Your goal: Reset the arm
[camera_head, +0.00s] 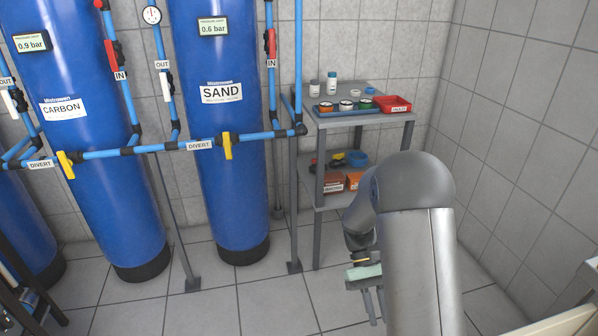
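My arm rises at the right of the head view, its grey links covering part of the floor and the shelf's lower right. My gripper (374,305) hangs low beside the arm, over the tiled floor, with its fingers pointing down. The two thin fingers show side by side with a small gap, and nothing shows between them. A pale green part sits just above the fingers; I cannot tell whether it belongs to the gripper.
Blue tanks labelled CARBON (63,108) and SAND (221,92) stand at the left with pipes and yellow valves. Tiled walls close the right side. Floor between tanks and arm is clear.

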